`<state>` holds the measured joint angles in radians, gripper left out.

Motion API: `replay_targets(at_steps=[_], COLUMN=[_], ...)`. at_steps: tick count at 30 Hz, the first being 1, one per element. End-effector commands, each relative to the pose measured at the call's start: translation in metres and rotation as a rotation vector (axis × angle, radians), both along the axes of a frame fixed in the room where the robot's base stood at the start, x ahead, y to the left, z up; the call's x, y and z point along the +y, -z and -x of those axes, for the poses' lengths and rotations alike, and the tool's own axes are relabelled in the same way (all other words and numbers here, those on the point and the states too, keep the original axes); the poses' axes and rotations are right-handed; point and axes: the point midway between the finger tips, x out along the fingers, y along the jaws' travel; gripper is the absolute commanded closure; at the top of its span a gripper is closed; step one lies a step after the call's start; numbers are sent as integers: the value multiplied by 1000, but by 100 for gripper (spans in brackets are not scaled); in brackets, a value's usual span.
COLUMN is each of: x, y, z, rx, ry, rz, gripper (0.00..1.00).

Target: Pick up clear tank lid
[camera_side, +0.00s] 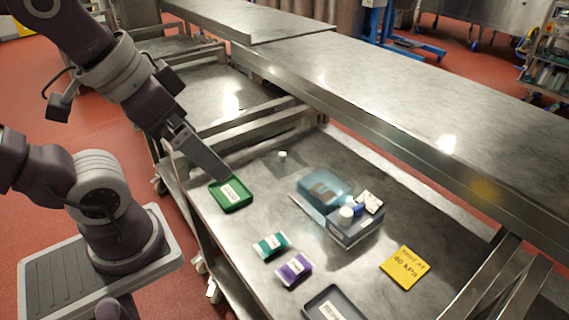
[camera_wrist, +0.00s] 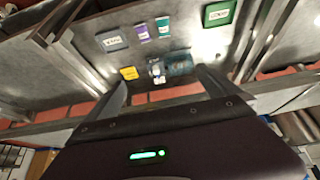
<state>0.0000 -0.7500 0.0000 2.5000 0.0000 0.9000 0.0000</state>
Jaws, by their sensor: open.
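The clear tank lid (camera_side: 270,161) is a thin, see-through square with a white knob (camera_side: 282,155). It lies flat on the steel bench behind the blue tank in the side view. I cannot make it out in the wrist view. My gripper (camera_side: 228,176) is open and empty, above the bench near the green tray and left of the lid. The wrist view shows its two fingers spread apart (camera_wrist: 162,80). The blue translucent tank (camera_side: 320,184) belongs to a small machine (camera_side: 356,231); the tank also shows in the wrist view (camera_wrist: 181,63).
A green tray (camera_side: 243,201), teal pouch (camera_side: 271,244), purple pouch (camera_side: 294,268) and dark grey tray (camera_side: 318,298) lie along the front. A yellow card (camera_side: 404,267) lies right of the machine. A raised steel shelf (camera_side: 400,110) runs behind the lid.

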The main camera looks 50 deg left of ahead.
Motion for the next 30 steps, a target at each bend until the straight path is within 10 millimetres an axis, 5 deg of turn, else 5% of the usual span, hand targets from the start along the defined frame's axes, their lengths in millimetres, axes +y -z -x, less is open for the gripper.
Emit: replay_targets(at_steps=[11, 18, 27, 30], x=[0, 0, 0, 7], y=[0, 0, 0, -8], z=[0, 0, -1, -24], rx=[0, 0, 1, 18], ry=[0, 0, 4, 69], rz=[0, 0, -3, -56], gripper=[2, 49, 50, 50])
